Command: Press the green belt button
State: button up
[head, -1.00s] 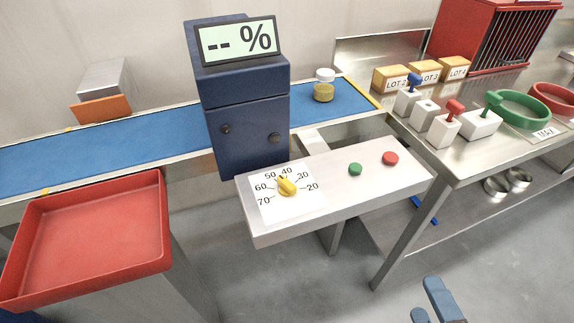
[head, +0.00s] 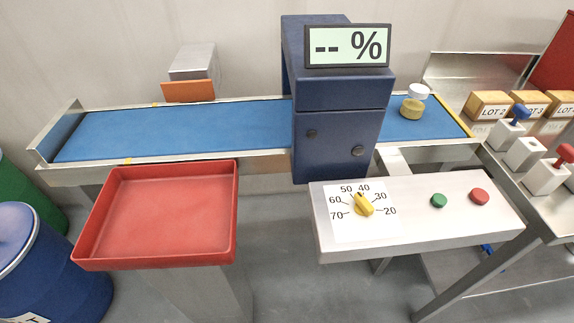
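The green button (head: 438,201) sits on the right half of the grey control panel (head: 420,236). A red button (head: 479,196) is just to its right, and a yellow dial (head: 363,204) on a numbered plate is to its left. The blue belt (head: 210,130) runs behind the panel and through a dark blue machine (head: 343,130) whose display reads "-- %". A jar (head: 412,107) with yellow contents and a white lid stands on the belt right of the machine. My gripper is not in view.
A red tray (head: 165,215) stands in front of the belt at left. An orange flap (head: 188,91) is behind the belt. Blue (head: 45,265) and green (head: 25,190) drums stand at far left. A side table at right holds lot boxes (head: 489,105) and stamps (head: 522,150).

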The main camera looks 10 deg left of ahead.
aim_at(439, 200)
jog(key=i+j, duration=0.2)
jog(key=j, duration=0.2)
jog(key=i+j, duration=0.25)
jog(key=j, duration=0.15)
jog(key=i+j, duration=0.2)
jog(key=j, duration=0.25)
jog(key=i+j+u, duration=0.1)
jog(key=i+j, duration=0.15)
jog(key=j, duration=0.15)
